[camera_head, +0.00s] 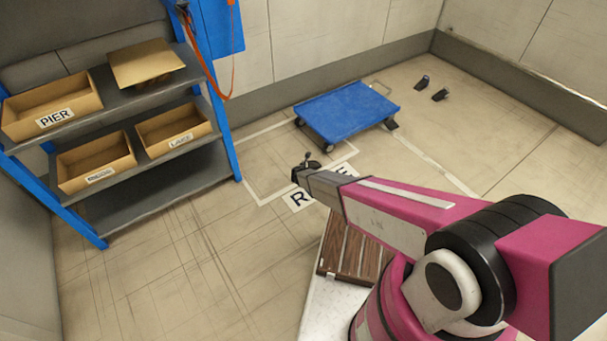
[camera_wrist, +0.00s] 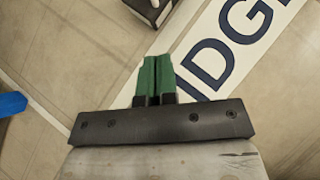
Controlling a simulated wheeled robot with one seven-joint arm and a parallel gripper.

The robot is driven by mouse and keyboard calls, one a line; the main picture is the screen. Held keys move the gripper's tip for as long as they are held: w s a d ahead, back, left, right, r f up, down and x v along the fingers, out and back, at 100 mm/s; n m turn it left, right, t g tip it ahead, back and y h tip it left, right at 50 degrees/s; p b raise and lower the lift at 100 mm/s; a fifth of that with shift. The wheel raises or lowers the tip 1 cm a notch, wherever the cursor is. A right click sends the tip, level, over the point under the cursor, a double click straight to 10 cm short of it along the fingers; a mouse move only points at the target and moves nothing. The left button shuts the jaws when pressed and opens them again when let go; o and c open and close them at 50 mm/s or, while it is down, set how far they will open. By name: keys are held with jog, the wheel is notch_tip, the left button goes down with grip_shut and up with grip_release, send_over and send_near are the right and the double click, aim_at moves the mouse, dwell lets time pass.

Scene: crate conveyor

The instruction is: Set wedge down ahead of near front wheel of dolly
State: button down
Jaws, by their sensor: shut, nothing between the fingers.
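The blue dolly (camera_head: 348,108) stands on the floor at the middle of the head view. Its near wheel (camera_head: 328,148) shows under the front corner, and a dark wedge (camera_head: 392,125) sits by its right corner. My gripper (camera_head: 308,162) is low over the floor label, just in front of the dolly. In the wrist view my green fingers (camera_wrist: 157,78) are shut together with nothing between them. A dark block (camera_wrist: 150,10), which looks like a wedge, lies just beyond the fingertips, apart from them and cut by the top edge. Its contact with a wheel is not shown.
Two more dark wedges (camera_head: 422,82) (camera_head: 440,95) lie on the floor at back right. A blue-posted shelf (camera_head: 160,182) with cardboard boxes stands at left. The floor label (camera_head: 297,200) lies beneath my arm. The floor between shelf and arm is clear.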

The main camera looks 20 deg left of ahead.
aim_at(307, 166)
jog(key=x, duration=0.5)
jog(key=shift+w+f, duration=0.2)
jog(key=shift+w, duration=0.05)
jog(key=shift+w+a+r, duration=0.1)
jog(key=shift+w+r, duration=0.05)
jog(key=shift+w, duration=0.45)
jog(key=shift+w+r, duration=0.1)
jog(key=shift+w, duration=1)
jog(key=shift+w, duration=0.15)
jog(key=w, duration=0.7)
jog(key=shift+w+a, duration=0.1)
jog(key=shift+a, duration=0.15)
